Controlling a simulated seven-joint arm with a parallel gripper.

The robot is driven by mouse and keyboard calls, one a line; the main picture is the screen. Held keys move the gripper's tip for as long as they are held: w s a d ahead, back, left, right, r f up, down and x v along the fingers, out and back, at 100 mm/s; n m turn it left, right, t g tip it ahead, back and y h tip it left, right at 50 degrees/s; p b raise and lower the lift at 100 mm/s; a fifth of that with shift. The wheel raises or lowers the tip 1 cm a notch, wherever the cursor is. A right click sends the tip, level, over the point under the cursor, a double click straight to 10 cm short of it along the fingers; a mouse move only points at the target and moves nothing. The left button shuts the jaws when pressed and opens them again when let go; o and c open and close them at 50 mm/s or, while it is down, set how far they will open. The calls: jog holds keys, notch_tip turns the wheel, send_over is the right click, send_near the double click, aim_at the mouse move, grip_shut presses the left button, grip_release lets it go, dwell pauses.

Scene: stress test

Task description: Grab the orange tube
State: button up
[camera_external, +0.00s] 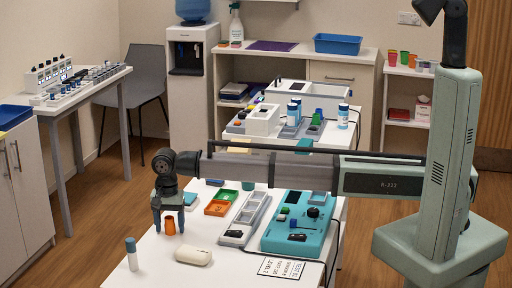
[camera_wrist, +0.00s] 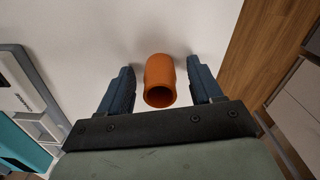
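The orange tube (camera_external: 169,225) stands on the white table in the external view, near the table's left edge. In the wrist view the orange tube (camera_wrist: 158,82) shows its open mouth toward me. My gripper (camera_external: 167,226) points down over it, with one blue finger on each side. In the wrist view my gripper (camera_wrist: 161,88) is open, and a gap shows between the tube and each finger. How far the fingertips are above the table is hard to tell.
A white rounded object (camera_external: 194,256) and a blue-capped white tube (camera_external: 132,254) stand near the tube. Orange and green trays (camera_external: 218,208), a grey device (camera_external: 244,220) and a teal device (camera_external: 300,226) lie to the right. The table's edge is close on the left.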

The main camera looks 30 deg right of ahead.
jog(key=c, duration=1.1)
